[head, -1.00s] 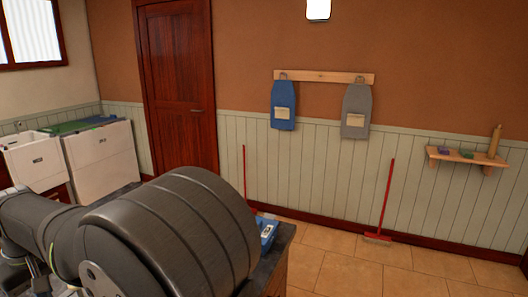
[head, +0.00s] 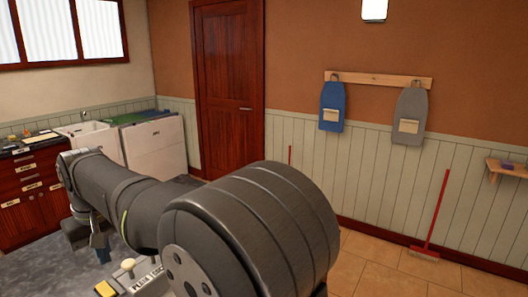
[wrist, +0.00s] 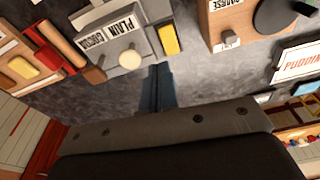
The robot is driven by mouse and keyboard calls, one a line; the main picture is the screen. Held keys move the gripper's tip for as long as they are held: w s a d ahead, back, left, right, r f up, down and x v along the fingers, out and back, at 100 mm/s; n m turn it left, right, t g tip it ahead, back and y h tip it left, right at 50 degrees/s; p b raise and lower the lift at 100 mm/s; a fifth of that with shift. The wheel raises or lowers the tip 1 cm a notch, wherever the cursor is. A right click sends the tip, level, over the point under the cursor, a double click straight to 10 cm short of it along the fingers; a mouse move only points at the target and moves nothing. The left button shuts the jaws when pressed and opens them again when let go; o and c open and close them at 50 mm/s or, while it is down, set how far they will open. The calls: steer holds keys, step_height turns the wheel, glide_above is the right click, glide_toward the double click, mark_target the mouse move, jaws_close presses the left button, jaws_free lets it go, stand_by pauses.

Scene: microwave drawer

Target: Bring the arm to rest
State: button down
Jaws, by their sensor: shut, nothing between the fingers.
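My arm (head: 140,205) reaches from the lower middle toward the left in the head view. My gripper (head: 100,250) hangs pointing down at its far end, small in that view. In the wrist view my gripper (wrist: 158,80) has its two blue-grey fingers together with nothing between them. The fingertips are above the dark grey worktop (wrist: 195,75), near a grey box (wrist: 128,45) with a round knob and a PLAIN label. I cannot tell how high above the worktop they are.
A yellow block (wrist: 168,40) lies beside the grey box. A wooden box (wrist: 225,22) and a PUDDIN-labelled item (wrist: 300,62) are to the right; red and brown pieces (wrist: 65,45) are left. A white sink (head: 95,140), red-brown cabinets (head: 35,195) and door (head: 228,90) stand behind.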

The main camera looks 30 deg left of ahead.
steer(key=w+d+f+m, duration=0.1)
steer(key=w+d+m, duration=0.4)
steer(key=w, duration=0.3)
steer(key=w+d+f+m+h, duration=0.1)
steer(key=w+d+m, duration=0.4)
steer(key=w+m, duration=0.2)
steer(key=shift+w+d, duration=0.2)
steer(key=shift+w, duration=0.15)
steer(key=c, duration=2.2)
jaws_free()
steer(key=shift+f, duration=0.1)
steer(key=c, duration=0.7)
jaws_free()
steer(key=o, duration=0.3)
steer(key=shift+s+a+r, duration=0.1)
steer(key=shift+a+r, duration=0.05)
steer(key=shift+r, duration=0.1)
steer(key=o, duration=0.4)
steer(key=s+a+r+n+t+y, duration=0.1)
steer(key=s+a+r+n, duration=0.1)
steer(key=r+n, duration=0.3)
steer(key=shift+s+a+r+n, duration=0.3)
steer(key=shift+s+r, duration=0.3)
steer(key=shift+s, duration=0.2)
steer(key=s+a+r+n+t+y, duration=0.1)
steer(key=s+a+r+n+y, duration=0.1)
steer(key=s+r+n, duration=0.45)
steer(key=w+a+f, duration=0.3)
steer(key=f, duration=0.4)
steer(key=shift+w+f, duration=0.3)
